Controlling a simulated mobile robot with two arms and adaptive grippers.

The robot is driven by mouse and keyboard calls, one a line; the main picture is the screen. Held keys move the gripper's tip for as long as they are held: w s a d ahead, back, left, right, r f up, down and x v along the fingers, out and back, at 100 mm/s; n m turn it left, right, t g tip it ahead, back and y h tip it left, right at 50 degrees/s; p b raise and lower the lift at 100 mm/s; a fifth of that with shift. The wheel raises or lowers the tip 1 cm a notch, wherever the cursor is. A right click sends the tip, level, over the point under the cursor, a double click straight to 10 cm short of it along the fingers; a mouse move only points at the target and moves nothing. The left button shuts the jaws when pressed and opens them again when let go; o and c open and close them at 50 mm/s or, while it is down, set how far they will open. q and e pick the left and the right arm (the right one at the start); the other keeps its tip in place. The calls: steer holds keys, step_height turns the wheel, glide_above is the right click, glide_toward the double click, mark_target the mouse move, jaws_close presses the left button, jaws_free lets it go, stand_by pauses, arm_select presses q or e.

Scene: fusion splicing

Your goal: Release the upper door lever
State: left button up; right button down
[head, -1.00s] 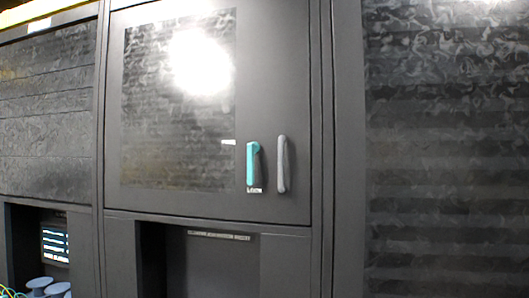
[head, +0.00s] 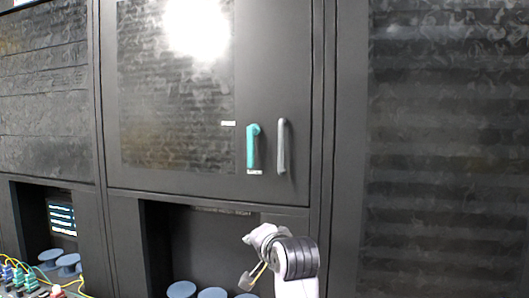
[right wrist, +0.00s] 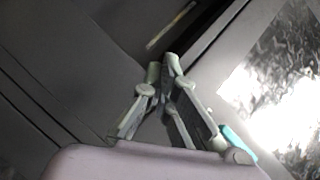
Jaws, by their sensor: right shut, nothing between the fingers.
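The upper door (head: 275,60) is a dark panel that looks closed. The teal lever (head: 252,147) sits upright near its lower right, with small white labels above and below it. A grey handle (head: 283,146) stands just right of the lever. My right gripper (head: 246,284) is below the door, in front of the lower recess, apart from the lever. In the right wrist view the gripper (right wrist: 168,62) is shut and empty; a bit of teal (right wrist: 238,142), likely the lever, shows behind it at the lower right. My left gripper is not in view.
Below the door is an open recess with blue-grey round spools (head: 212,293). At the lower left, another recess holds a small screen (head: 62,218), more spools and coloured connectors with yellow cables. Dark panels flank the door. The space in front of the lever is clear.

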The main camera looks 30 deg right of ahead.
mark_target(252, 147)
steer(key=s+d+r+m+t, duration=0.1)
steer(key=d+r+m, duration=0.1)
steer(key=r, duration=0.7)
steer(key=s+d+r+m+t+h, duration=0.1)
steer(key=r+m, duration=0.3)
steer(key=r, duration=0.6)
steer(key=shift+s+d+r+t+p, duration=0.15)
steer(key=shift+s+d+t+p, duration=0.15)
steer(key=shift+s+d+t, duration=0.35)
steer(key=p+x, duration=0.5)
steer(key=x, duration=0.4)
steer(key=shift+w+d, duration=0.25)
steer(key=shift+w, duration=0.1)
steer(key=shift+f, duration=0.2)
